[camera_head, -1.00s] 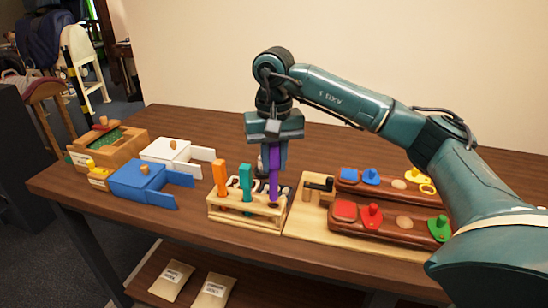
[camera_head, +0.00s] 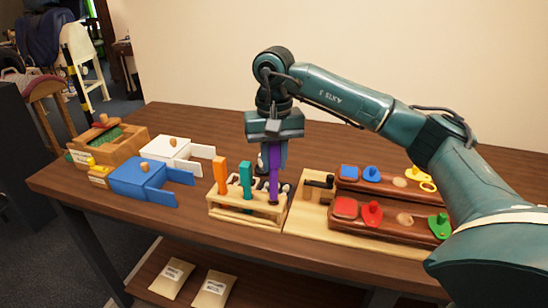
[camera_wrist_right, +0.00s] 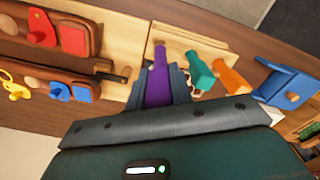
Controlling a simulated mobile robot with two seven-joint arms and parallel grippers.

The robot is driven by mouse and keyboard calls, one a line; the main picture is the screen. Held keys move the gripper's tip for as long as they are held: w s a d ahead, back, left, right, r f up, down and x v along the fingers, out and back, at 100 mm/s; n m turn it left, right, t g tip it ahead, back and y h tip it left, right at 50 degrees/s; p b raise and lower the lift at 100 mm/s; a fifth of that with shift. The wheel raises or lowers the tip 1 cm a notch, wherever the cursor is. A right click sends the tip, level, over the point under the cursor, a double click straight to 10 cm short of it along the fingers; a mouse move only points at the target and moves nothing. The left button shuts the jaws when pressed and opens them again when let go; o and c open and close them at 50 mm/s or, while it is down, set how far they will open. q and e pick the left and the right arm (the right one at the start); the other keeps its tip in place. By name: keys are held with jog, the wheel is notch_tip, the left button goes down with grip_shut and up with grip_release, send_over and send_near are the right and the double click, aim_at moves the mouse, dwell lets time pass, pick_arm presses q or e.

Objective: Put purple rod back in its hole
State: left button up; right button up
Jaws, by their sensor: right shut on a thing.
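The purple rod (camera_head: 273,173) is upright in the grip of my right gripper (camera_head: 274,158). Its lower end meets the top of the light wooden rack (camera_head: 247,214) at the rack's right end; I cannot tell how deep it sits in a hole. The orange rod (camera_head: 220,176) and teal rod (camera_head: 246,181) stand in the same rack to its left. In the right wrist view the purple rod (camera_wrist_right: 158,80) lies between the fingers, with the teal rod (camera_wrist_right: 200,75) and orange rod (camera_wrist_right: 232,80) beside it. My left gripper is not in view.
A blue box (camera_head: 138,180) and a white box (camera_head: 167,153), with lids open, stand left of the rack. To the right, a wooden board (camera_head: 312,222) carries brown trays with coloured knobbed pieces (camera_head: 372,214).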

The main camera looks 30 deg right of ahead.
aim_at(274, 182)
jog(key=shift+f+b, duration=2)
jog(key=shift+f, duration=1.15)
jog(key=o, duration=0.9)
